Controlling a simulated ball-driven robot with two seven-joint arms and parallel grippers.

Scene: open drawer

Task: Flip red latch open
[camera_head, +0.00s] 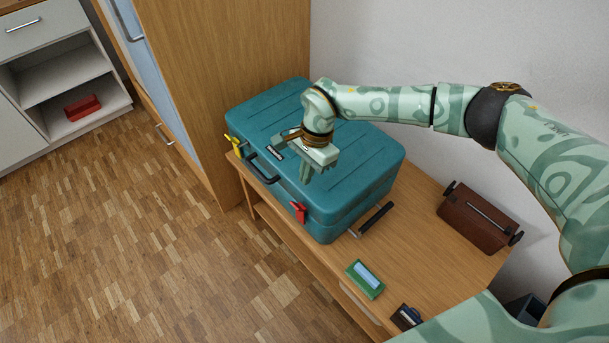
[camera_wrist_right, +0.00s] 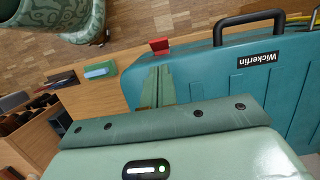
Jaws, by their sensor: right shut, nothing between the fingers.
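A teal case (camera_head: 350,160) lies flat on a wooden bench with its lid down. The red latch (camera_head: 298,212) is on its front face, near the right corner; in the wrist view the red latch (camera_wrist_right: 159,45) shows at the case edge, just beyond the fingertips. I cannot tell exactly how far it is turned. My right gripper (camera_head: 307,178) is above the lid, behind the red latch and apart from it. Its fingers are shut and empty, also seen in the wrist view (camera_wrist_right: 157,84). My left gripper is not in view.
A yellow latch (camera_head: 234,146) and a black carry handle (camera_head: 262,170) are on the case front. A green box (camera_head: 365,279) and a brown case (camera_head: 479,217) lie on the bench (camera_head: 415,245). A wooden cabinet (camera_head: 225,70) stands behind left.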

